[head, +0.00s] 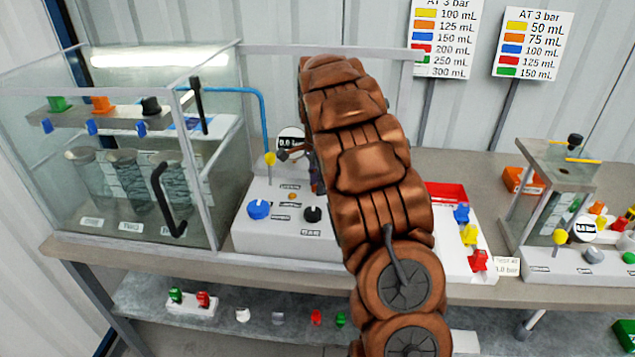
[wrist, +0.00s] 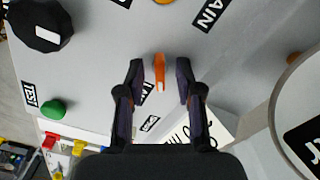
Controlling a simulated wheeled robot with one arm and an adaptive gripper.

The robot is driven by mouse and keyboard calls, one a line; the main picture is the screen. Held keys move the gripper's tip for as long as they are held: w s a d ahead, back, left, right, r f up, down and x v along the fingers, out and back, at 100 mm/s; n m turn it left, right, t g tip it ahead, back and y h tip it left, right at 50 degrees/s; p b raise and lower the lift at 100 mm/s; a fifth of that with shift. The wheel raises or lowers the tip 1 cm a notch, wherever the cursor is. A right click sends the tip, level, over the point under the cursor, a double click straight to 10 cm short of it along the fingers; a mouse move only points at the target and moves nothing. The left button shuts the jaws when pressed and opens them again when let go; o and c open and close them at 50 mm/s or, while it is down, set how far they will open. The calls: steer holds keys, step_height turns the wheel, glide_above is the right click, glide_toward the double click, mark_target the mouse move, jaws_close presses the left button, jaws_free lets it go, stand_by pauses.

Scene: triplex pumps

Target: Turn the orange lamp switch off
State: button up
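An orange lever switch (wrist: 159,72) stands on the grey panel in the wrist view, in the upper middle. My gripper (wrist: 160,68) is open, with one dark finger to the left of the switch and one to its right. Gaps show between the switch and both fingers, so I see no grip on it. In the head view a small orange spot (head: 292,196) shows on the grey pump box (head: 275,235). There my gripper is mostly hidden behind my copper-coloured arm.
A black knob (wrist: 40,22) and a green knob (wrist: 55,108) are at the left in the wrist view. A round gauge (wrist: 305,130) is close at the right. A glass tank (head: 130,150) stands left of the box. Another pump unit (head: 575,260) stands at the right.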

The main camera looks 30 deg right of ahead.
jaws_close()
steer(key=shift+n, duration=0.3)
stand_by(0.3)
steer(key=shift+w+f+n+b, duration=0.1)
steer(key=shift+n+b, duration=0.7)
steer(key=shift+b, duration=0.1)
steer(key=n+b, duration=0.2)
steer(key=n, duration=0.2)
steer(key=n+b, duration=0.1)
steer(key=n, duration=0.2)
steer(key=n+b, duration=0.1)
steer(key=n, duration=0.1)
steer(key=shift+r+n, duration=0.2)
steer(key=shift+n, duration=0.2)
